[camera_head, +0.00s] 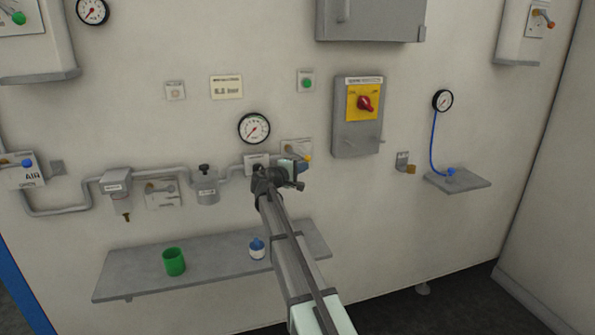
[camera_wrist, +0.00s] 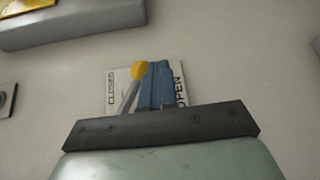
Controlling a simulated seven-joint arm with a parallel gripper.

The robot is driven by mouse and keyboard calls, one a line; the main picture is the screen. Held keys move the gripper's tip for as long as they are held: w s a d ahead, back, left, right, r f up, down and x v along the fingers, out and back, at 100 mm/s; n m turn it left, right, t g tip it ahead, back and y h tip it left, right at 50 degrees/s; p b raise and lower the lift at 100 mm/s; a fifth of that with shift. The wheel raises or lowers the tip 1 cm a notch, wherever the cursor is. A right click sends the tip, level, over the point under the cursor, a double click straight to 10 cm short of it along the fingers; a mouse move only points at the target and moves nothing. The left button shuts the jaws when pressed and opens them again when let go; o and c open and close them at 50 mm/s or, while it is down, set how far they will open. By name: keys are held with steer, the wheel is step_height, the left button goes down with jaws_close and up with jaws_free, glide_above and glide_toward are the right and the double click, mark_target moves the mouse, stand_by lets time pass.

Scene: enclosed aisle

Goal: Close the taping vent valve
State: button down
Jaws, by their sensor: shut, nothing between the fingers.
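A valve on a white plate (camera_head: 293,146) is on the wall right of the middle gauge, partly hidden by my gripper. Its lever has a yellow tip (camera_head: 308,158). In the wrist view its plate (camera_wrist: 118,86) reads CLOSED on the left and OPEN on the right. The grey lever (camera_wrist: 129,97) slants up to its yellow tip (camera_wrist: 139,70). My gripper (camera_head: 304,166) is shut and empty; its blue fingers (camera_wrist: 159,72) are just right of the lever in the wrist view and cover part of the plate. I cannot tell whether they touch the lever. The lever's base is hidden.
A grey switch box (camera_head: 356,137) with a red knob stands right of the valve. A gauge (camera_head: 254,128) is on its left, with pipework beyond. A shelf (camera_head: 135,275) below holds a green cup (camera_head: 174,262) and a blue-and-white bottle (camera_head: 257,247). Another lever valve (camera_head: 163,194) is left.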

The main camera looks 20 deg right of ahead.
steer(key=shift+d+r+n+t+h, duration=0.6)
steer(key=shift+d+n+h, duration=0.1)
steer(key=shift+h, duration=0.2)
steer(key=shift+f, duration=0.1)
steer(key=s+a+f, duration=0.4)
steer(key=s+a, duration=0.3)
steer(key=a, duration=0.1)
steer(key=shift+a+f, duration=0.3)
steer(key=shift+a, duration=0.1)
